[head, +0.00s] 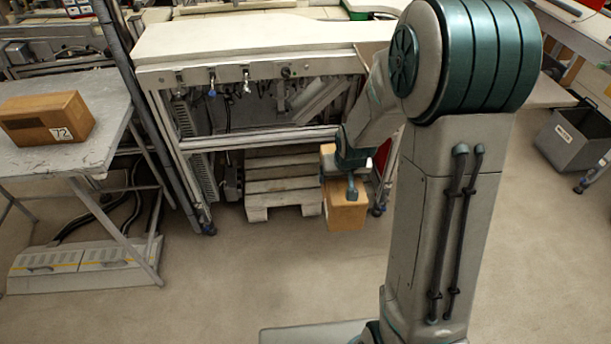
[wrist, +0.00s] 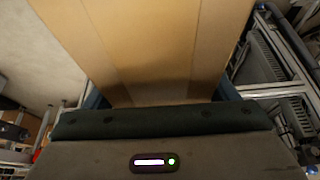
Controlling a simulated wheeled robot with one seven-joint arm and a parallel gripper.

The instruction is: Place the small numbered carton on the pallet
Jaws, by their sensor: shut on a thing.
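My gripper (head: 351,188) is shut on a brown cardboard carton (head: 345,215), which hangs below it just right of the pallet. No number shows on the faces of this carton that I can see. In the wrist view the same carton (wrist: 160,50) fills the upper middle, between the fingers. The wooden pallet (head: 270,200) lies on the floor under the white bench, and its top looks bare where it shows. Its right end is partly hidden by my arm and the carton. A second brown carton (head: 48,118), labelled 72, sits on the grey table at left.
The white bench (head: 240,38) stands over the pallet, with its frame, hoses and cables close around. The grey table (head: 90,150) stands at left, with a dark post beside it. A grey bin (head: 575,140) is at far right. The floor in front is clear.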

